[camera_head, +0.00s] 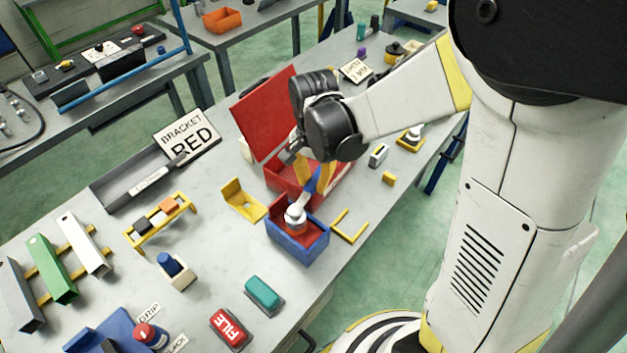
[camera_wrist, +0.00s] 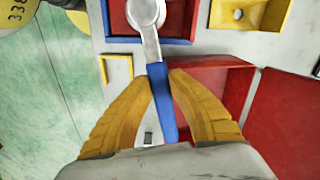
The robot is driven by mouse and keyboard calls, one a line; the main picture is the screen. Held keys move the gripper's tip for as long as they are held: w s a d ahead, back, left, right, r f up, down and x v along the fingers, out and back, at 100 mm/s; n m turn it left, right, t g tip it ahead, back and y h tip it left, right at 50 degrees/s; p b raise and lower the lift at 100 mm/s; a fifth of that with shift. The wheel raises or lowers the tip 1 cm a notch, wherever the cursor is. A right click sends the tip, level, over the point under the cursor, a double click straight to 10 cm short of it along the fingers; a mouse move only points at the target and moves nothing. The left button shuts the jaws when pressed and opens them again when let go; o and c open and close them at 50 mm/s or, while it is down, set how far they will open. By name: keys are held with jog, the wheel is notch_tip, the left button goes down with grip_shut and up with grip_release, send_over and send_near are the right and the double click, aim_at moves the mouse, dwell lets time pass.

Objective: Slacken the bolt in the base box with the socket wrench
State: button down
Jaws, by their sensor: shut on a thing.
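The socket wrench (camera_wrist: 147,30) has a silver head and a blue handle. My gripper (camera_wrist: 160,78) is shut on its blue handle, one yellow finger on each side. In the head view my gripper (camera_head: 315,180) is above the red toolbox, and the wrench's round silver head (camera_head: 295,214) is over the blue base box (camera_head: 300,245) with a red inside. The base box also shows at the top of the wrist view (camera_wrist: 124,40). The bolt is hidden under the wrench head, so I cannot tell whether the socket sits on it.
The red toolbox (camera_head: 335,193) stands behind the base box with its lid (camera_head: 262,118) up. A yellow bracket (camera_head: 243,200) lies to the left. A yellow corner mark (camera_head: 350,228) is to the right. A teal block (camera_head: 263,292) lies in front.

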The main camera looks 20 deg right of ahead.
jog(key=shift+f+b, duration=0.65)
jog(key=shift+f, duration=0.1)
dwell(0.3)
dwell(0.8)
jog(key=shift+w+a+n, duration=0.45)
jog(key=shift+a+n, duration=0.1)
jog(key=shift+n, duration=0.35)
jog(key=shift+w+a+n+b, duration=0.35)
jog(key=shift+a+n, duration=0.25)
jog(key=shift+n, duration=0.3)
jog(key=shift+w+a+n, duration=0.2)
jog(key=shift+a+n, duration=0.45)
jog(key=shift+n, duration=0.25)
